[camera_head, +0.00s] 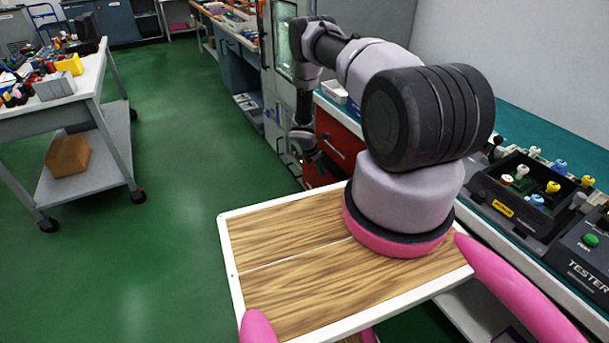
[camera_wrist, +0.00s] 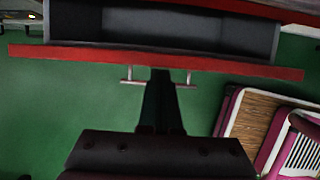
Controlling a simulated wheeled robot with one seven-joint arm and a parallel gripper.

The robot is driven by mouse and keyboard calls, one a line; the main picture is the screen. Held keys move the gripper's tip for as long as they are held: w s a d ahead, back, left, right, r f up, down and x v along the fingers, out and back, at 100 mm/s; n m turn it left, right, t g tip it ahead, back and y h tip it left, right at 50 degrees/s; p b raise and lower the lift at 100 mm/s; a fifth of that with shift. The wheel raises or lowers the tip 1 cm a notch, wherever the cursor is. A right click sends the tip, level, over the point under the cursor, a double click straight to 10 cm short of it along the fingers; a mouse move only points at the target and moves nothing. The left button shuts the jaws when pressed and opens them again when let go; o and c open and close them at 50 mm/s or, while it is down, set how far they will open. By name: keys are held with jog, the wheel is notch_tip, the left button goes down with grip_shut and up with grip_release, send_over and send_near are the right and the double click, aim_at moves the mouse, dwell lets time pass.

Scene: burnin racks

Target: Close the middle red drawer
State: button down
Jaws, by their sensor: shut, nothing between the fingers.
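A drawer with a red front (camera_wrist: 235,67) and an empty grey inside (camera_wrist: 160,22) stands pulled out in the wrist view. Its metal bar handle (camera_wrist: 187,81) is on the near side of the front. My gripper (camera_wrist: 160,80) is shut and empty, with its fingers at the middle of the handle; I cannot tell whether they touch it. In the head view, my gripper (camera_head: 320,165) is low beside the red drawer cabinet (camera_head: 340,138). My arm hides much of the cabinet, so the drawer's opening is unclear there.
The teal workbench (camera_head: 525,122) above the drawers carries a tester box (camera_head: 590,255) and a tray of coloured parts (camera_head: 530,190). A grey cart (camera_head: 85,145) with a brown box (camera_head: 68,156) stands at left. Green floor between is clear.

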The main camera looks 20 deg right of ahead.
aim_at(326, 170)
jog(key=shift+w+d, duration=0.15)
jog(key=shift+d, duration=1.35)
jog(key=shift+a, duration=0.1)
jog(key=s+a+r, duration=0.1)
jog(key=a+r, duration=0.6)
jog(key=r, duration=0.2)
jog(key=a+f+h, duration=0.3)
jog(key=a+h, duration=0.2)
jog(key=x, duration=1)
jog(key=shift+a, duration=0.1)
jog(key=shift+w+d+t, duration=0.15)
jog(key=shift+d, duration=0.8)
jog(key=shift+w+d+t, duration=0.15)
jog(key=shift+d, duration=0.85)
jog(key=shift+d, duration=0.1)
